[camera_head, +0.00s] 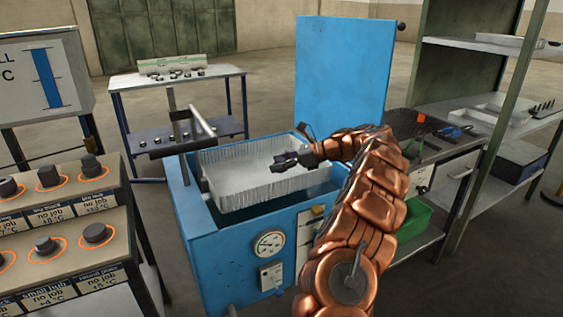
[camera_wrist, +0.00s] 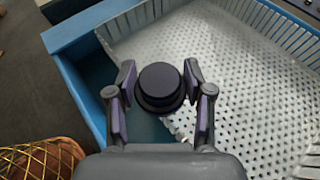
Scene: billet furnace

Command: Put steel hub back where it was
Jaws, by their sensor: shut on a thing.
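My gripper (camera_head: 292,159) is shut on a dark round stepped steel hub, held above the perforated basket (camera_head: 228,163) in the blue tank. In the wrist view the hub (camera_wrist: 160,88) sits between the two fingers of my gripper (camera_wrist: 160,82), over the basket's edge and the gap beside it. In the head view the hub is too small and dark to make out clearly from the fingers. The stepped rack (camera_head: 65,222) at the left has dark round pieces in orange rings, with labels; one label (camera_head: 45,290) reads "small hub".
The blue tank (camera_head: 215,250) has a raised lid (camera_head: 343,70) behind and a gauge (camera_head: 269,244) in front. A bar on a post (camera_head: 200,122) stands at its left rim. A table (camera_head: 180,80) with small parts stands behind; shelving (camera_head: 490,45) stands at the right.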

